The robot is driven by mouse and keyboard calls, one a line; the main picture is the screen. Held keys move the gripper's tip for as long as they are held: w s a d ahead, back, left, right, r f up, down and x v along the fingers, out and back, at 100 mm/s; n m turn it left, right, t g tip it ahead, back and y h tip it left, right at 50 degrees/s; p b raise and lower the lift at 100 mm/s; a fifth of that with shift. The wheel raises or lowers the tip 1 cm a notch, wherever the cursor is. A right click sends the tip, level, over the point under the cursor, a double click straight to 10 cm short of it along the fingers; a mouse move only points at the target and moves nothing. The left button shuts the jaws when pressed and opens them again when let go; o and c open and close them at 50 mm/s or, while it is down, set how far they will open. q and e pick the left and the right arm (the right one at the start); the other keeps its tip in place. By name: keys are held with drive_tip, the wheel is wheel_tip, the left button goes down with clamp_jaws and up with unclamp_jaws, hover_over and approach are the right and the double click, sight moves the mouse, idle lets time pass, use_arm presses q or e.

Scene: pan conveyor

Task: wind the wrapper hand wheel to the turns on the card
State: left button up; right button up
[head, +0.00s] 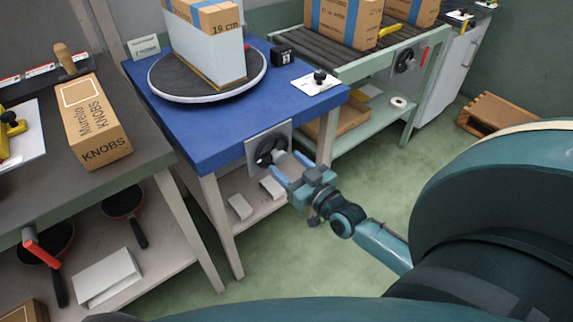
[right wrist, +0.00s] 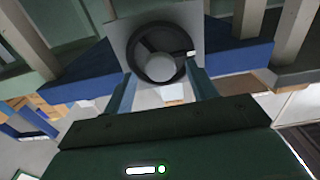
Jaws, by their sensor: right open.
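The black hand wheel (head: 270,151) sits on a light plate on the front of the blue wrapper table (head: 215,125). In the right wrist view the wheel (right wrist: 145,42) faces me, with a round grey knob (right wrist: 160,67) in front of its lower part. My right gripper (head: 287,169) is open just in front of the wheel; its two fingers stand either side below the knob in the wrist view (right wrist: 162,85). A small card (head: 144,47) stands at the table's back left; its writing is too small to read. My left gripper is not in view.
A round turntable (head: 165,88) on the blue table bears a wrapped box (head: 205,45). A black counter block (head: 282,54) stands beside it. A grey bench (head: 35,180) with a KNOBS box (head: 92,120) is at left. A roller conveyor (head: 310,48) stands behind right.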

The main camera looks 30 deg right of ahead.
drive_tip(key=shift+w+a, duration=0.1)
drive_tip(key=shift+w, duration=0.55)
drive_tip(key=shift+c, duration=0.6)
